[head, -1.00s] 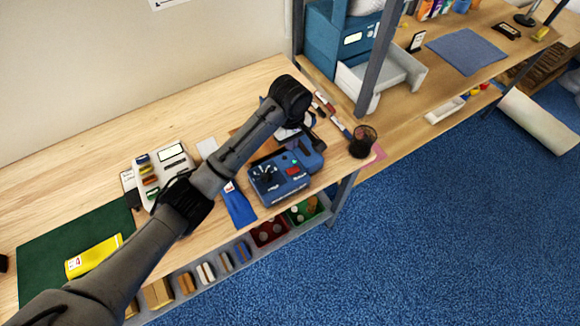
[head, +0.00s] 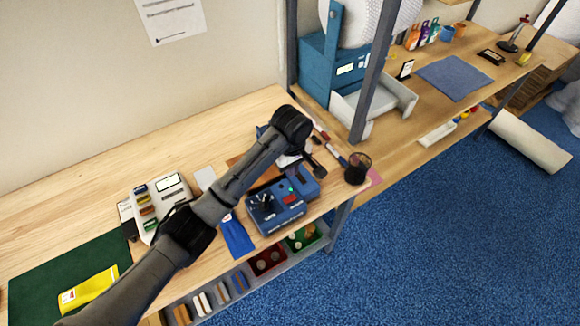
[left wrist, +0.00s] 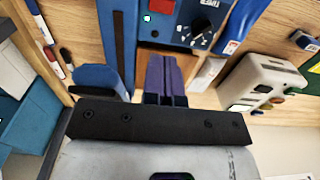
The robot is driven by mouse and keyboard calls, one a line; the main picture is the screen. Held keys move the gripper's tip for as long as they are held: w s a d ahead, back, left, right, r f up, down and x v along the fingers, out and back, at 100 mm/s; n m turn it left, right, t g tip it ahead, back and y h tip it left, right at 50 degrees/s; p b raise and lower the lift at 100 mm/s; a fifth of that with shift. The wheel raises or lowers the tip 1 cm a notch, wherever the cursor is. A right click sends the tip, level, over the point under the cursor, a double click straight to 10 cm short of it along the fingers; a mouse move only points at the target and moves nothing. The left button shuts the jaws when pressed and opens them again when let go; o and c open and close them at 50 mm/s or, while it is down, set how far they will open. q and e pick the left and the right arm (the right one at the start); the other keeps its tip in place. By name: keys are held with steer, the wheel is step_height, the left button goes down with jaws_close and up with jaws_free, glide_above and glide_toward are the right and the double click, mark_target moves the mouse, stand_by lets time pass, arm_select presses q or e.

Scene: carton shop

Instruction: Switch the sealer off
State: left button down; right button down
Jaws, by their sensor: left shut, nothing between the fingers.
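The sealer (head: 272,222) is a blue box at the front edge of the wooden bench. Its top panel has a black dial (head: 264,201), a red switch (head: 291,199) and a green light that looks lit. In the left wrist view, the sealer (left wrist: 180,32) is at the top, with the red switch (left wrist: 162,6), the green light (left wrist: 147,18) and the dial (left wrist: 201,27). My left gripper (left wrist: 164,62) is shut and empty, its fingers pointing towards the panel and apart from the switch. In the head view my left arm hides part of the sealer's back. My right gripper is out of view.
A grey-white device with coloured bars (head: 160,202) stands left of the sealer, with a blue cloth-like piece (head: 237,238) between. A black mesh pen cup (head: 357,169) is to the right. A shelf post (head: 375,72) rises behind it. Bins hang below the bench edge.

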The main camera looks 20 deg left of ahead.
arm_select(q)
step_height(320, 180, up, 14)
steer(key=w+d+p, duration=0.1)
steer(key=p, duration=0.5)
steer(key=shift+w+p, duration=0.3)
steer(key=shift+p, duration=0.05)
steer(key=shift+d, duration=0.1)
stand_by(0.3)
